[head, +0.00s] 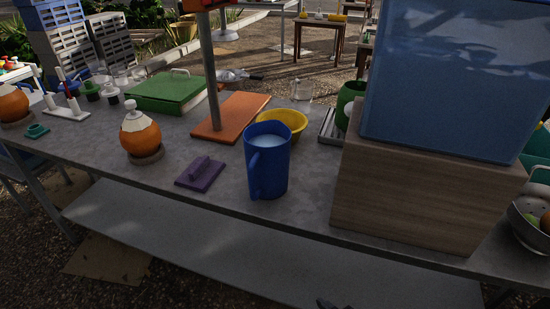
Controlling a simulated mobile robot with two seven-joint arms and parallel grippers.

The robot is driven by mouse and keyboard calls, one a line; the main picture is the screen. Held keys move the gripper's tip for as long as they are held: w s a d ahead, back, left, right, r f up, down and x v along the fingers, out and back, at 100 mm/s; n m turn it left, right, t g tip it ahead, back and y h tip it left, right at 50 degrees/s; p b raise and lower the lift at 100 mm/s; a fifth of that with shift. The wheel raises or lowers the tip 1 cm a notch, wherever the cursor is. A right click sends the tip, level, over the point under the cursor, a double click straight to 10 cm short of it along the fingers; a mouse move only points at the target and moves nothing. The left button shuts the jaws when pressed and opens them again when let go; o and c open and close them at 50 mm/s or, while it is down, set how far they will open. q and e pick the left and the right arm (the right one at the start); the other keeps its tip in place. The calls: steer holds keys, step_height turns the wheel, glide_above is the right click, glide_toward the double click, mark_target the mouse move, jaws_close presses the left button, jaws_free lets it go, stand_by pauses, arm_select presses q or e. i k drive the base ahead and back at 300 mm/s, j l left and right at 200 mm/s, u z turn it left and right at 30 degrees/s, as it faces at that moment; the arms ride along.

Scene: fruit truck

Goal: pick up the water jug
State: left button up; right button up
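The water jug (268,165) is a blue pitcher standing upright on the grey table, near its front edge. Its handle (254,176) faces the front left, and pale liquid shows inside below the rim. Nothing is seen holding the jug. Neither of my grippers can be made out in the head view. A small dark shape shows at the bottom edge of the picture, too cut off to identify.
A yellow bowl (291,121) sits close behind the jug. A purple lidded block (200,172) lies to its left. A wooden box (420,203) under a big blue container (450,80) stands right. An orange-bodied bottle (140,140) and an orange-based post (232,117) stand left.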

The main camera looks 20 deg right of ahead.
mark_target(267, 168)
steer(key=i+j+z, duration=0.2)
steer(key=j, duration=0.15)
steer(key=i+j+z, duration=0.2)
steer(key=j, duration=0.2)
steer(key=j+z, duration=0.2)
steer(key=j, duration=0.2)
steer(key=i+j+z, duration=0.15)
steer(key=j, duration=0.3)
steer(key=k+l, duration=0.05)
